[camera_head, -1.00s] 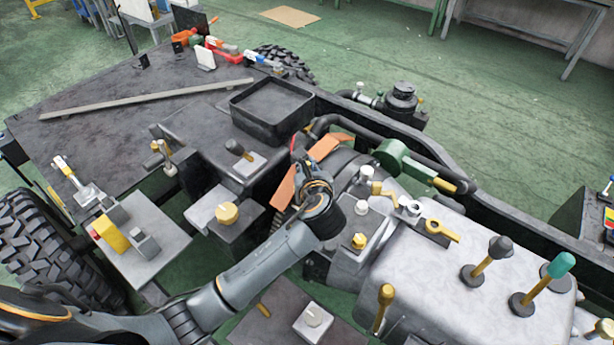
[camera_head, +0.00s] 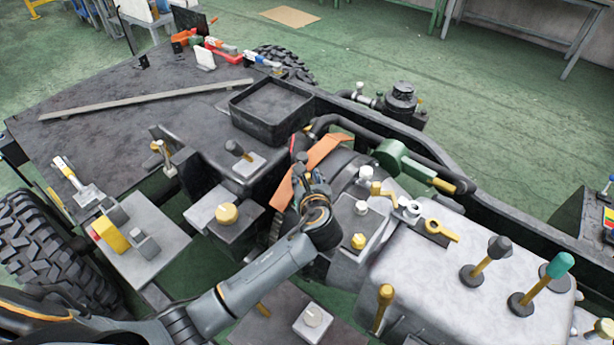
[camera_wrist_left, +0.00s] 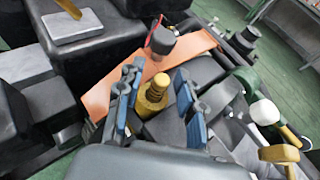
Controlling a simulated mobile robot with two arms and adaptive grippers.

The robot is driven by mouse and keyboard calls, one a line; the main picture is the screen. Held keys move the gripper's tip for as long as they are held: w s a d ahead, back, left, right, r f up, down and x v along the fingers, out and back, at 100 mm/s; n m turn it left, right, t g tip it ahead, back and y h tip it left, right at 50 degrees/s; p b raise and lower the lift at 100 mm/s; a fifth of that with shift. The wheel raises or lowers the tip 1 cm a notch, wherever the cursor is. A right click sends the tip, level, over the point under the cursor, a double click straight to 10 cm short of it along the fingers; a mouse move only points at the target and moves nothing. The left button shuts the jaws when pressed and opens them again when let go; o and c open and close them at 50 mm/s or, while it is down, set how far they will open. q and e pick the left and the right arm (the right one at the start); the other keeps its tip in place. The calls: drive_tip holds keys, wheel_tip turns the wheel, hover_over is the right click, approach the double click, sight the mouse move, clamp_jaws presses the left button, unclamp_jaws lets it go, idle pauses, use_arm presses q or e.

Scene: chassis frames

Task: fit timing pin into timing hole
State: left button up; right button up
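My left gripper (camera_head: 308,182) is over the engine block, beside the orange plate (camera_head: 312,168). In the left wrist view, its two blue-padded fingers (camera_wrist_left: 157,103) are spread, one on each side of a stepped brass piece (camera_wrist_left: 152,95). The piece looks upright, and I see gaps between it and the fingers. I cannot tell whether it is the timing pin. A dark-capped cylinder (camera_wrist_left: 161,41) with a red strip beside it stands beyond the fingers at the orange plate. No timing hole can be made out. My right gripper is not in view.
A black open tray (camera_head: 272,108) sits behind the gripper. A yellow-knobbed block (camera_head: 227,213) is to its left. A green-ended lever (camera_head: 545,285) and other levers rise from the pale housing (camera_head: 440,280) at right. A dark hose runs behind.

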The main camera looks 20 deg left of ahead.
use_arm(q)
drive_tip(key=b+v, duration=0.1)
drive_tip(key=v, duration=1.1)
drive_tip(key=shift+r, duration=0.15)
